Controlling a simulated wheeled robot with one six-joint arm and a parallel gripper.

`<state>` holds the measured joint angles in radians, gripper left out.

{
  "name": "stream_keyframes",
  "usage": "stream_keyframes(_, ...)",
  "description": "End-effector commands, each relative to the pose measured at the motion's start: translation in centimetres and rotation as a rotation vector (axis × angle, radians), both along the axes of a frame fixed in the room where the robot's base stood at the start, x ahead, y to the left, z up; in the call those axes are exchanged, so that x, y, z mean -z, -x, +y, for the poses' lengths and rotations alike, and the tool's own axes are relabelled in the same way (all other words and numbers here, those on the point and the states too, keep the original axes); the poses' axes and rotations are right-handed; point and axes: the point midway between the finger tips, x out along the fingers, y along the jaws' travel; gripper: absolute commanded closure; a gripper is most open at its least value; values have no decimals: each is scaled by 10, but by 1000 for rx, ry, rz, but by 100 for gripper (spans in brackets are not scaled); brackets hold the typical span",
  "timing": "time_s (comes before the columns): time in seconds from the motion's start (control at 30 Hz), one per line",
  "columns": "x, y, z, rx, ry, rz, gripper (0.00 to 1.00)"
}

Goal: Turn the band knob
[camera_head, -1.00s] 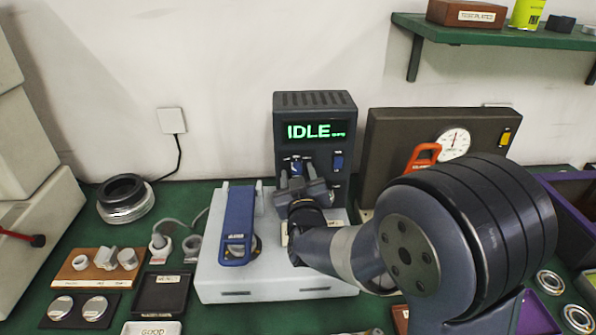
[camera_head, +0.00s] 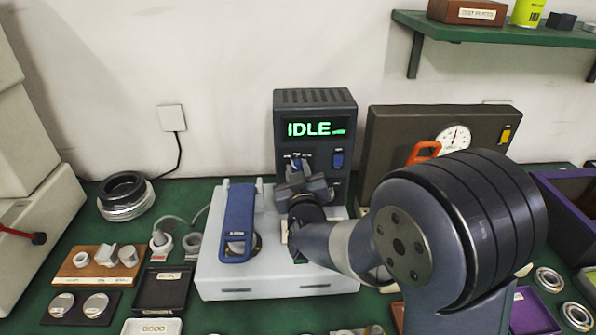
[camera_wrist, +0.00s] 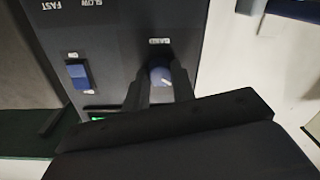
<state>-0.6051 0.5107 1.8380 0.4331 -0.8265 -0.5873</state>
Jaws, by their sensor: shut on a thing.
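The band knob (camera_wrist: 161,76) is a small round blue knob with a pale pointer line on the dark front panel of the machine (camera_head: 314,103). In the wrist view its label sits just beyond it. My gripper (camera_wrist: 159,84) is shut on the knob, one finger on each side. In the head view my gripper (camera_head: 301,172) reaches the panel below the green display, which reads IDLE, and partly hides the knob. The pointer's exact setting is too small to read.
A blue switch (camera_head: 338,160) sits right of the knob. A blue lever (camera_head: 237,222) stands on the pale base (camera_head: 215,284). A dark box with a dial (camera_head: 390,128) and an orange handle stands to the right. Trays and rings lie at the front left.

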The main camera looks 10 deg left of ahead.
Motion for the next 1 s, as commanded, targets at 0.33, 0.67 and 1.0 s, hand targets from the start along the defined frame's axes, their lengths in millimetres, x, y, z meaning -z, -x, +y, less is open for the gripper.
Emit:
stream_keyframes(0.33, 4, 0, 0, 0, -73, 17, 98)
stream_keyframes(0.67, 7, 0, 0, -2, -320, 78, 98)
stream_keyframes(1.0, 5, 0, 0, -1, -603, 154, 98)
